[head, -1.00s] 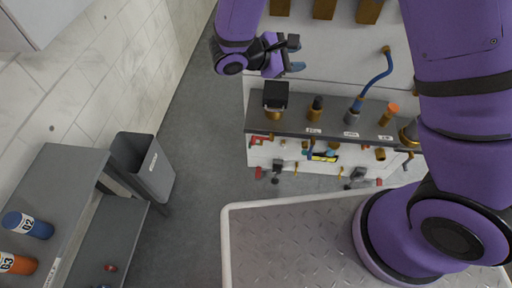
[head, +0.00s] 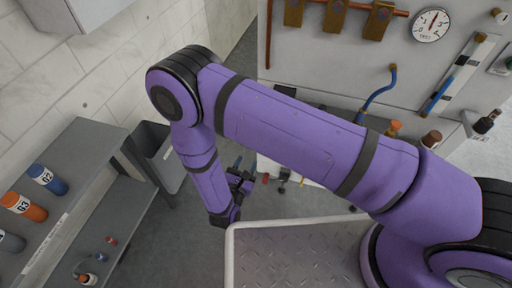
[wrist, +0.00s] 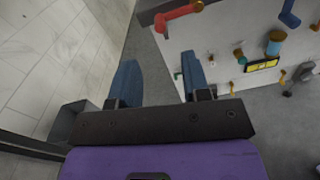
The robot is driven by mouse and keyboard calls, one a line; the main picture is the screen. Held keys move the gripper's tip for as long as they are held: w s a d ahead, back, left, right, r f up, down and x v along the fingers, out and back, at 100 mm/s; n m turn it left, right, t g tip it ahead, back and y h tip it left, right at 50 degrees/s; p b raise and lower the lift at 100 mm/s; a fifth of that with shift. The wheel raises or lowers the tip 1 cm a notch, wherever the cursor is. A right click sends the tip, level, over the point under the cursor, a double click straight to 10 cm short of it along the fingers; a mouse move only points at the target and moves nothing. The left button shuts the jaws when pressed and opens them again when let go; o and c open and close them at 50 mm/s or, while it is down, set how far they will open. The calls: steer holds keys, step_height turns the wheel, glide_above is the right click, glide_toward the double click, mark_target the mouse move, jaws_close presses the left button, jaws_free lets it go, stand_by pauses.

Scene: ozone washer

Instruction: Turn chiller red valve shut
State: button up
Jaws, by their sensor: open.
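A red valve handle (wrist: 178,17) shows at the top of the wrist view, on the light panel of the washer. It lies ahead of my gripper and apart from it. My gripper (wrist: 162,75) is open, with its two blue fingers spread and nothing between them. In the head view my gripper (head: 237,166) hangs low, left of the panel. A small red part (head: 265,178) shows just right of it there; I cannot tell whether it is the same handle. My arm hides much of the panel in the head view.
A yellow-and-black label (wrist: 262,65) and brass fittings sit right of the red handle. A grey bin (head: 158,155) and a shelf (head: 85,150) with labelled bottles stand at the left. A railed metal platform (head: 290,255) lies in front. Grey floor is open between.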

steer(key=x, duration=1)
steer(key=shift+f, duration=0.35)
steer(key=shift+w, duration=0.1)
steer(key=shift+n, duration=0.3)
jaws_close()
